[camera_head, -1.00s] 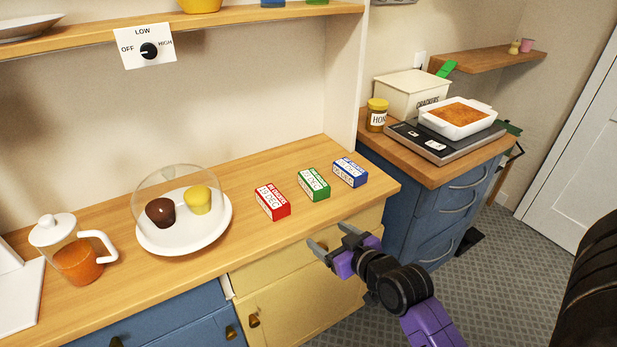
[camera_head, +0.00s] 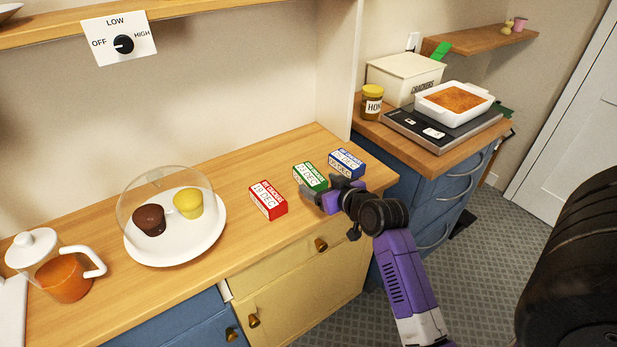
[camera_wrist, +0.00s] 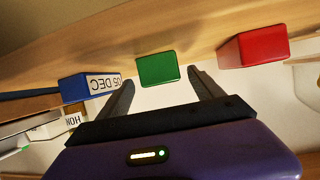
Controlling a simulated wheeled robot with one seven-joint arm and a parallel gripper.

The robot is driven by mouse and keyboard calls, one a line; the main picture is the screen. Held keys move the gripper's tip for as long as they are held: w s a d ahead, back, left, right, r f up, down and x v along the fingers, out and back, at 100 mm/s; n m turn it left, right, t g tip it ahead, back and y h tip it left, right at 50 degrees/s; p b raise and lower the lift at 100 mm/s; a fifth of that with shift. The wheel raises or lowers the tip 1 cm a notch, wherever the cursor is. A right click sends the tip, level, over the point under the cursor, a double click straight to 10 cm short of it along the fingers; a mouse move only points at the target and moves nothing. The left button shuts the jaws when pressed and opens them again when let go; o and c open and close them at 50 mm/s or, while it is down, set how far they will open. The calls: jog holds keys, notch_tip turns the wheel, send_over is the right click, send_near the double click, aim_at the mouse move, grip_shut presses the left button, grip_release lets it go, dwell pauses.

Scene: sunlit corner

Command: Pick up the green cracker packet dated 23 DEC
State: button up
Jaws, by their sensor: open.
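The green packet (camera_head: 309,174) lies on the wooden counter between a red packet (camera_head: 267,201) and a blue packet (camera_head: 346,163). Its white label is too small to read surely and is partly hidden by my gripper. My gripper (camera_head: 323,193) is open and empty at the near side of the green packet. In the wrist view the green packet (camera_wrist: 158,69) shows in the gap between my fingertips (camera_wrist: 160,80), at or just beyond them. I cannot tell whether they touch it. The blue packet (camera_wrist: 90,86) reads 05 DEC there, and the red packet (camera_wrist: 252,47) is to the right.
A glass dome over a plate (camera_head: 215,235) with two cupcakes stands left of the packets. A glass jug (camera_head: 62,275) is farther left. On the right counter are a honey jar (camera_head: 371,102), a crackers box (camera_head: 390,80) and a baking dish (camera_head: 455,112). Bare counter lies behind the packets.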

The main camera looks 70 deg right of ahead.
aim_at(310, 177)
jog(key=x, duration=0.6)
jog(key=shift+w+r+p, duration=0.1)
jog(key=shift+r+p, duration=0.15)
jog(key=shift+p, duration=0.15)
jog(key=c, duration=1.4)
jog(key=shift+c, duration=1.1)
jog(key=shift+r, duration=0.1)
